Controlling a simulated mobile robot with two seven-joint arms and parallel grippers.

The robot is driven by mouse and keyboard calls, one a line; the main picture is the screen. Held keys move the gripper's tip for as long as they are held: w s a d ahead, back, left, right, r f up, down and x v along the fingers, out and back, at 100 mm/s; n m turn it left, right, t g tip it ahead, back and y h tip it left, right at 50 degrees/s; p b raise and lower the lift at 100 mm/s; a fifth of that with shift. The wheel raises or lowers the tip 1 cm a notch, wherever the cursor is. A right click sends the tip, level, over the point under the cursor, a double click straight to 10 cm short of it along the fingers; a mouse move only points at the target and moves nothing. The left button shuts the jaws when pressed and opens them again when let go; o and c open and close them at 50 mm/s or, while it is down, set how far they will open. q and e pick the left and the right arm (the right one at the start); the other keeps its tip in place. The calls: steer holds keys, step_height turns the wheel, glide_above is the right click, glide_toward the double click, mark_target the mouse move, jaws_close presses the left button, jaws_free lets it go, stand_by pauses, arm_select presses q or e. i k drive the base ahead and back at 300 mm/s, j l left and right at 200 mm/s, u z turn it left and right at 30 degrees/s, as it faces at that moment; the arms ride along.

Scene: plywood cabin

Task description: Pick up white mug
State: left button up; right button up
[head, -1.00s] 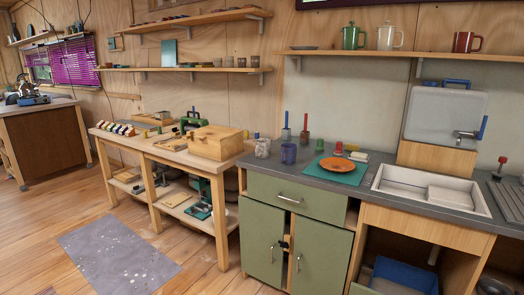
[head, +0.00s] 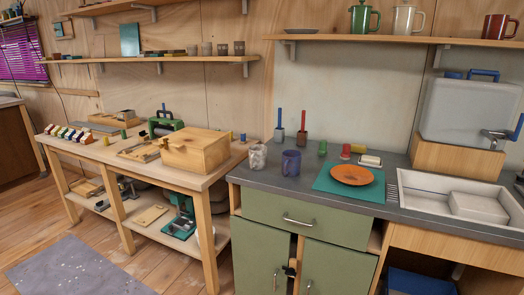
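A white mug with grey speckles (head: 257,156) stands upright at the left end of the grey counter in the head view. A dark blue mug (head: 291,162) stands just to its right, with a small gap between them. A wooden box (head: 195,150) on the workbench is to its left. Neither of my grippers shows in the head view.
The grey counter (head: 262,177) tops a green cabinet (head: 305,232). An orange plate (head: 351,174) lies on a teal mat (head: 329,184). Pots with a blue and a red handle stand behind.

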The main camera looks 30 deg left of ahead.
mark_target(257, 153)
steer(key=i+j+z, duration=0.15)
steer(key=j, duration=0.45)
steer(key=i+j+z, duration=0.1)
steer(key=j, duration=0.55)
steer(key=i+j+z, duration=0.15)
steer(key=j, duration=0.5)
steer(key=i+j+z, duration=0.15)
steer(key=j, duration=0.5)
